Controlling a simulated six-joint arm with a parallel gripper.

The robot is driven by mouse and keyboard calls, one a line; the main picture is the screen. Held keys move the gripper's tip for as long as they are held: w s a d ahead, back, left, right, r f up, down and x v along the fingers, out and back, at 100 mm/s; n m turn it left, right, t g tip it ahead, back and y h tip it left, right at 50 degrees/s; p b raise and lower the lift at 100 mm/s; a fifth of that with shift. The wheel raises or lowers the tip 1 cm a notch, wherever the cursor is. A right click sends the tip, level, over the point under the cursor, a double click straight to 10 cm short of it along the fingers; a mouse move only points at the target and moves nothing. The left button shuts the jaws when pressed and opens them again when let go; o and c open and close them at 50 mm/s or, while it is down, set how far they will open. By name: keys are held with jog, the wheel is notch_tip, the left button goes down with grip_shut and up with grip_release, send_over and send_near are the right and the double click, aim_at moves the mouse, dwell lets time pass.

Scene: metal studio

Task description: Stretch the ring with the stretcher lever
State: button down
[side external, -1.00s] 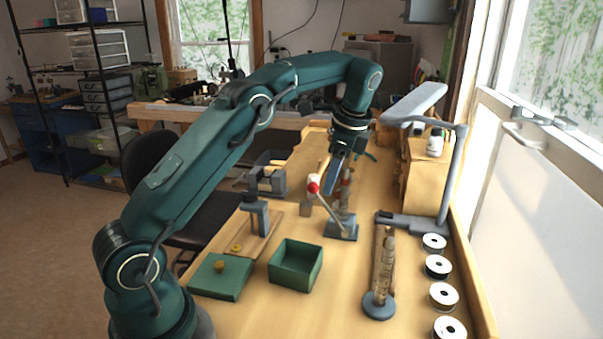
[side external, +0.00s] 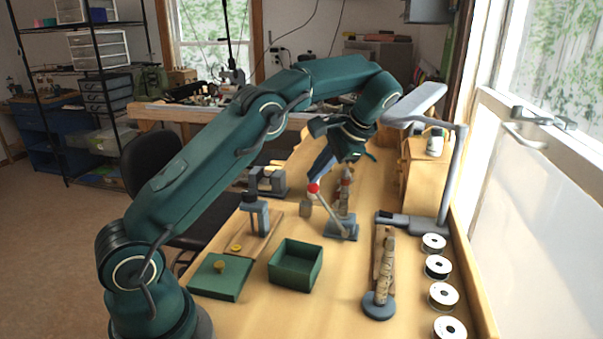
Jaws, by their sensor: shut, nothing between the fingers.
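The ring stretcher stands on a grey-blue base (side external: 341,231) in the middle of the bench. Its upright stepped post (side external: 345,192) stands behind the lever. The stretcher lever (side external: 326,208) is a thin rod that leans up to the left and ends in a red ball (side external: 314,188). My gripper (side external: 318,180) is shut and points down and to the left, with its tips at or just above the red ball. I cannot tell whether they touch it. I cannot make out a ring on the post at this size.
An open green box (side external: 296,279) and its green lid (side external: 220,277) lie at the front left. A ring mandrel (side external: 384,262) stands on a round base to the right. Several spools (side external: 438,266) line the right edge, near a lamp (side external: 452,180).

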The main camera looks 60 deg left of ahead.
jog(key=w+d+r+n+t+y, duration=0.1)
jog(key=d+n+t+y, duration=0.1)
jog(key=d+y, duration=0.35)
jog(key=w+d+r+n+t+y, duration=0.1)
jog(key=d+r+n+t+y, duration=0.1)
jog(key=d, duration=0.6)
send_over(329, 210)
jog(key=s, duration=0.1)
jog(key=shift+h, duration=0.25)
jog(key=shift+s+d+f, duration=0.1)
jog(key=shift+d+f, duration=0.15)
jog(key=shift+f, duration=1.2)
jog(key=shift+s+d+f, duration=0.1)
jog(key=shift+d+f, duration=0.1)
jog(key=shift+f, duration=1.2)
